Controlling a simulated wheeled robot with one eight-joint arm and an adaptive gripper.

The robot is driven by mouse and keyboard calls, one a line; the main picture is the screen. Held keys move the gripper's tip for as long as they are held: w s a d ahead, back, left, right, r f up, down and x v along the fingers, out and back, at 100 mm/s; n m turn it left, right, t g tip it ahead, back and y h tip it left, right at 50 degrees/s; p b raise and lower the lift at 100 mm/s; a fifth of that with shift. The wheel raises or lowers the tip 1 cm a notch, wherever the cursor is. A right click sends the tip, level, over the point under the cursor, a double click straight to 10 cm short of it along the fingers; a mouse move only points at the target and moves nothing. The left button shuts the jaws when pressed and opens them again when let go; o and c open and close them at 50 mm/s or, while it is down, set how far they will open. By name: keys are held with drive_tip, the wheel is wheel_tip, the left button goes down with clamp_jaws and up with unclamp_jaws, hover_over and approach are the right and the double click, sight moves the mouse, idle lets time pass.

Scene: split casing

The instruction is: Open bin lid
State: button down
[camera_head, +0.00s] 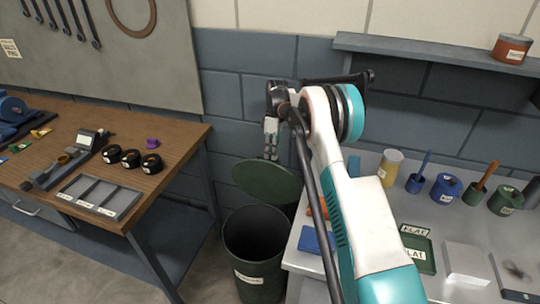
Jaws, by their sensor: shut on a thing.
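The dark green bin (262,270) stands on the floor between the wooden bench and the grey counter, with a pale label on its front. Its mouth is uncovered and its inside looks dark. The round green lid (262,184) is raised above the back of the bin, tilted with its broad face visible. My gripper (270,157) points down at the lid's upper far edge and is shut on it. The exact grip on the edge is small and partly hidden, and the lid's hinge side is hard to make out.
A wooden bench (175,132) with a grey tray (98,199) and several black rolls stands left. A grey counter (300,263) on the right holds cups, pots and a green tray (418,252). A wall shelf (430,48) is near my arm.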

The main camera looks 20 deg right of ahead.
drive_tip(key=shift+w+d+f+g, duration=0.15)
drive_tip(key=shift+w+d+f, duration=0.15)
drive_tip(key=shift+d+f, duration=0.2)
drive_tip(key=shift+w+d+f+g, duration=0.15)
drive_tip(key=shift+w+d+f, duration=0.2)
drive_tip(key=shift+f, duration=0.25)
drive_tip(key=c, duration=1.8)
unclamp_jaws()
drive_tip(key=shift+d, duration=0.1)
drive_tip(key=shift+c, duration=0.2)
drive_tip(key=shift+o, duration=0.9)
drive_tip(key=shift+w+d+f, duration=0.15)
drive_tip(key=shift+w+f, duration=0.35)
drive_tip(key=shift+f, duration=0.1)
drive_tip(key=a+v, duration=0.1)
drive_tip(key=v, duration=0.7)
drive_tip(key=shift+s+d+r, duration=0.2)
drive_tip(key=shift+s+d, duration=0.05)
drive_tip(key=shift+d, duration=0.1)
